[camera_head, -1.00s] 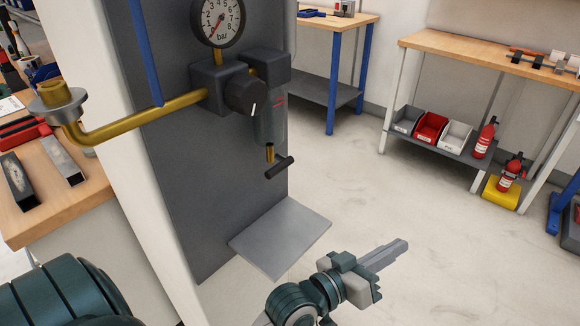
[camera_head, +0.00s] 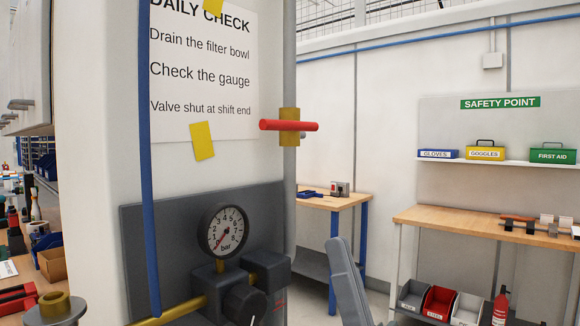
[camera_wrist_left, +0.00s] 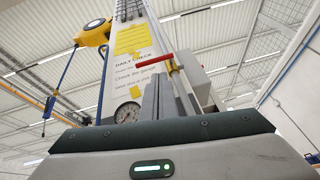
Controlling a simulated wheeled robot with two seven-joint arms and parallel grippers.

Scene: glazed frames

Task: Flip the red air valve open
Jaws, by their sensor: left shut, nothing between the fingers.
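The red air valve handle (camera_head: 288,125) lies level across the upright grey pipe (camera_head: 290,60), sticking out on both sides of its brass valve body (camera_head: 289,140). In the left wrist view the red handle (camera_wrist_left: 155,58) shows just above the fingertips, with the brass body (camera_wrist_left: 172,68) at its right. My left gripper (camera_head: 340,248) is shut and empty, its grey fingers pointing up, below and right of the handle and apart from it. The shut fingers (camera_wrist_left: 158,85) also show in the wrist view. My right gripper is not in view.
A pressure gauge (camera_head: 223,230) and regulator knob (camera_head: 245,303) sit on a dark panel (camera_head: 140,240) left of my gripper. A blue hose (camera_head: 148,150) hangs further left. A workbench (camera_head: 470,222) with bins stands behind at right.

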